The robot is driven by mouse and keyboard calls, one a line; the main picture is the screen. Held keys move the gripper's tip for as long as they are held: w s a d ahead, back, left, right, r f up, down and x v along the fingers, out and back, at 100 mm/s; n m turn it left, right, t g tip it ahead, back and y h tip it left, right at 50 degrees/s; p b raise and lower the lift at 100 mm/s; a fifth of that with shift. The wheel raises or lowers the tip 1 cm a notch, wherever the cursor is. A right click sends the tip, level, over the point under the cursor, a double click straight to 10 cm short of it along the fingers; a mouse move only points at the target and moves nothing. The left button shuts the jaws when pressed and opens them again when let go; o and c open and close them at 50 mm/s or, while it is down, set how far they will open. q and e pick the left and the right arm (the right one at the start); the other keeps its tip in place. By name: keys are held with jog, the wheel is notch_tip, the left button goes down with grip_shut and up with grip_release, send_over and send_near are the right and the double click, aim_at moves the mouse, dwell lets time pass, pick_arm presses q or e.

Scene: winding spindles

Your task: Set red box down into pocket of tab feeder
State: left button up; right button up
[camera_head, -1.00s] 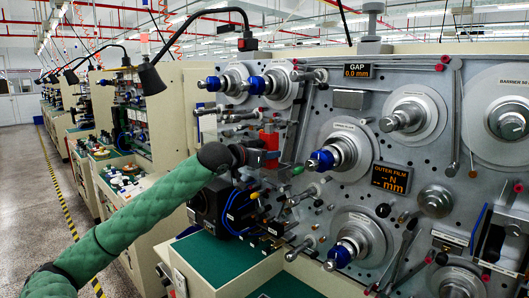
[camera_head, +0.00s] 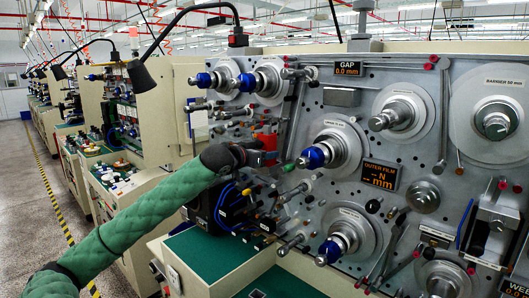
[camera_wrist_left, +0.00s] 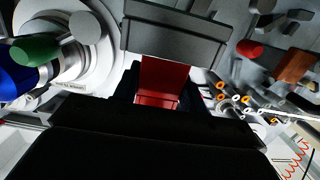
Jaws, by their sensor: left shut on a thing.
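My left gripper (camera_head: 266,154) is in front of the machine panel at the end of the green-sleeved arm. It is shut on the red box (camera_wrist_left: 164,80), which shows between the dark fingers in the left wrist view. In the head view a red part (camera_head: 267,141) shows just above the gripper. In the wrist view a grey block (camera_wrist_left: 176,36) lies just beyond the box; I cannot tell whether they touch. I cannot make out the tab feeder's pocket for certain. My right gripper is not in view.
A blue-tipped spindle (camera_head: 312,157) stands out close right of the gripper, with another (camera_head: 328,252) lower down. A black unit with blue cables (camera_head: 213,207) is below the arm. A black lamp (camera_head: 143,75) hangs at upper left. The green bench top (camera_head: 212,254) has free room.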

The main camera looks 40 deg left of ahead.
pick_arm(q)
jog(key=shift+f, duration=0.1)
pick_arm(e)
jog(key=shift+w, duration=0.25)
pick_arm(q)
jog(key=o, duration=0.8)
jog(key=shift+o, duration=0.2)
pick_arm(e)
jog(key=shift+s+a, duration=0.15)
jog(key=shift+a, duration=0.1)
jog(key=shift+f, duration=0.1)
pick_arm(q)
jog(key=shift+s, duration=0.1)
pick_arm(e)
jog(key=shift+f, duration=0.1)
pick_arm(q)
jog(key=shift+s+f+b, duration=0.1)
jog(key=shift+s+b, duration=0.15)
jog(key=shift+b, duration=0.1)
jog(key=s+r+b, duration=0.1)
jog(key=s+b, duration=0.3)
jog(key=s, duration=0.3)
jog(key=shift+a, duration=0.4)
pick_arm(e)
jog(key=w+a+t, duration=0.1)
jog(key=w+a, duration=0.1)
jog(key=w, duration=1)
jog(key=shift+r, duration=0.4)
